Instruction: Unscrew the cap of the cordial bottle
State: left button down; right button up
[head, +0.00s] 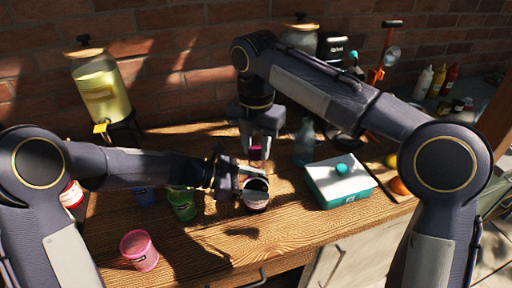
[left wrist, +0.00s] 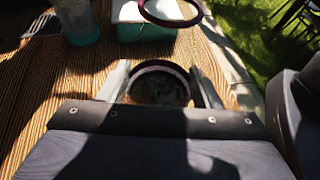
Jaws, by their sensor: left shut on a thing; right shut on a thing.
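My left gripper (head: 238,184) is shut on a round dark vessel with a pale rim (head: 256,194), near the middle of the table. I cannot tell for sure that it is the cordial bottle. In the left wrist view the same vessel (left wrist: 160,88) sits between the two fingers, its round end facing the camera. My right gripper (head: 260,146) points down above and behind it, shut on a small magenta thing (head: 256,153) that looks like a cap. In the head view there seems to be a gap between the two. A dark ring (left wrist: 170,20) crosses the top of the left wrist view.
A bluish clear bottle or glass (head: 304,143) stands right of my right gripper. A white and teal box (head: 340,184) stands further right. A green cup (head: 182,205) and pink cup (head: 139,250) are at the left. A drink dispenser (head: 101,90) stands at the back left. The front middle is clear.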

aim_at(256, 150)
jog(key=shift+r, duration=0.35)
jog(key=shift+r, duration=2)
pick_arm(q)
jog(key=shift+c, duration=1.9)
grip_release()
